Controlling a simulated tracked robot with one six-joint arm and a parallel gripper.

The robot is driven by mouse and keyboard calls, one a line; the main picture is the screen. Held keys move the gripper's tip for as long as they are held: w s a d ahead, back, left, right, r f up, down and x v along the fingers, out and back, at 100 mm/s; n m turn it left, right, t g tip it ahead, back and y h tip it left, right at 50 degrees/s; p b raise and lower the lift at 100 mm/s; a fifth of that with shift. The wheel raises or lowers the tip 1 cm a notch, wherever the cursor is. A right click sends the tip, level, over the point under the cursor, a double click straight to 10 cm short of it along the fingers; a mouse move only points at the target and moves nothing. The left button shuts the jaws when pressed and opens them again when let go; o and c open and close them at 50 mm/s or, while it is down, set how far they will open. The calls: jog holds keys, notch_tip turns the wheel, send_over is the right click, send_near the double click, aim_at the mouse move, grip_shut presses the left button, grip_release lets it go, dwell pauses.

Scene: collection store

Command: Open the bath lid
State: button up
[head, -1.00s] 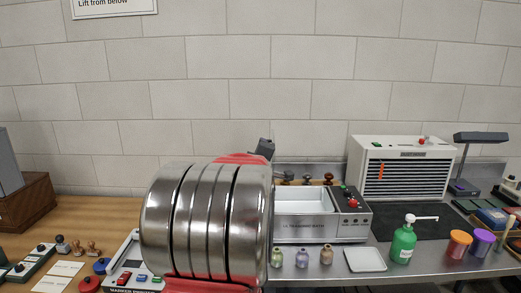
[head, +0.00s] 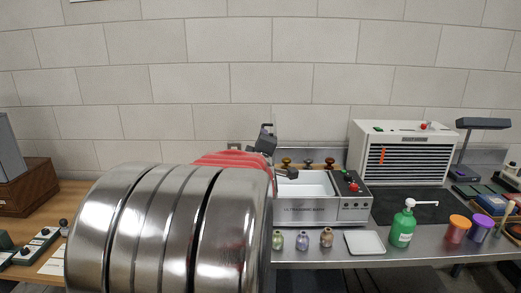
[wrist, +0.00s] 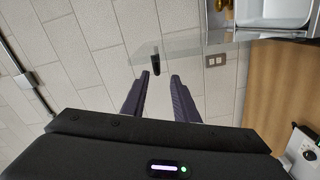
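The ultrasonic bath (head: 318,211) stands on the steel bench, right of my arm in the head view. Its white inside shows from above, and I cannot make out a lid for certain. My gripper (wrist: 156,77) is open, its two dark fingers apart with nothing clamped between them. In the wrist view a small black piece (wrist: 156,60) shows just beyond the fingertips; I cannot tell whether it is a lid handle. The bath's pale basin (wrist: 272,10) shows at the top right there. In the head view a dark piece (head: 288,174) overlaps the bath's back left corner.
A green pump bottle (head: 403,226), a white tray (head: 364,242) and several small jars (head: 303,241) stand in front or right of the bath. A white louvred cabinet (head: 402,153) is behind right. The brick wall is close behind.

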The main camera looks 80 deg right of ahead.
jog(key=shift+s+a, duration=0.25)
jog(key=shift+a, duration=1.2)
jog(key=shift+s+a, duration=0.2)
jog(key=shift+a, duration=1.2)
jog(key=w+a+f+t+y, duration=0.4)
jog(key=w+a, duration=0.5)
jog(key=w, duration=0.5)
jog(key=w+a+f+t+y, duration=0.25)
jog(key=w+a+f, duration=0.5)
jog(key=w, duration=0.65)
jog(key=w+a+f+n+y, duration=0.1)
jog(key=w+a+f+y, duration=0.15)
jog(key=a, duration=0.75)
jog(key=w+a+f+n+y, duration=0.1)
jog(key=w+a+y, duration=0.3)
jog(key=a, duration=0.7)
jog(key=s+a+g+y, duration=0.2)
jog(key=s+a, duration=0.4)
jog(key=a, duration=0.5)
jog(key=s+a+g+y, duration=0.1)
jog(key=s+a+y, duration=0.1)
jog(key=s+a, duration=0.4)
jog(key=a, duration=0.5)
jog(key=shift+a+f+g+y, duration=0.2)
jog(key=shift+f+g+y, duration=0.05)
jog(key=shift+g+y, duration=0.15)
